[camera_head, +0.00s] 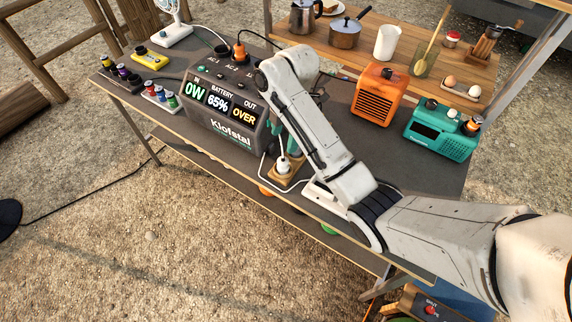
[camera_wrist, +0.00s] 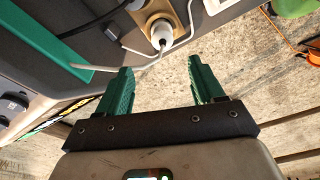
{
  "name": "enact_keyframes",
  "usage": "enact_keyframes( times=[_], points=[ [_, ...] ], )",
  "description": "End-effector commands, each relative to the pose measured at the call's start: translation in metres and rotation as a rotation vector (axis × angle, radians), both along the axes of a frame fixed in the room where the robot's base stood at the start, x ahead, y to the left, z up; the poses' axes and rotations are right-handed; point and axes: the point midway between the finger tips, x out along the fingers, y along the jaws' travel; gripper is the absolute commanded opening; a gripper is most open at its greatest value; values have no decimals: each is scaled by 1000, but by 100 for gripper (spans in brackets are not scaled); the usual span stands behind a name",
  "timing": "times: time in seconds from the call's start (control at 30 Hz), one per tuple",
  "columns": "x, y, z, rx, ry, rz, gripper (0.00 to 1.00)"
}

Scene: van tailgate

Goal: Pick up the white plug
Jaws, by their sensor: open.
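The white plug (camera_head: 283,163) sits upright on a small wooden block (camera_head: 287,178) near the front edge of the table, right of the power station. In the wrist view the white plug (camera_wrist: 162,36) sits on the round socket of the wooden block (camera_wrist: 153,7), with a pale cable running from it. My gripper (camera_wrist: 155,72) has two green fingers, spread open with nothing between them. The plug lies just beyond the fingertips, roughly between them in the picture. In the head view my arm hides most of my gripper; a bit of green (camera_head: 295,147) shows beside the plug.
The grey power station (camera_head: 222,110) stands left of the plug. An orange heater (camera_head: 379,95) and a teal radio (camera_head: 440,132) stand to the right. A white power strip (camera_head: 325,193) lies by the front edge, partly behind my arm. White cable loops around the block.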

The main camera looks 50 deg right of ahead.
Motion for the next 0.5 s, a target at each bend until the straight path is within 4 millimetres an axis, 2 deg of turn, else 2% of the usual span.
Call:
enact_keyframes(
  times=[0.3,0.5],
  points=[
    [0,6,-43,1,5,2,67],
    [0,7,-56,1,3,1,67]
  ],
)
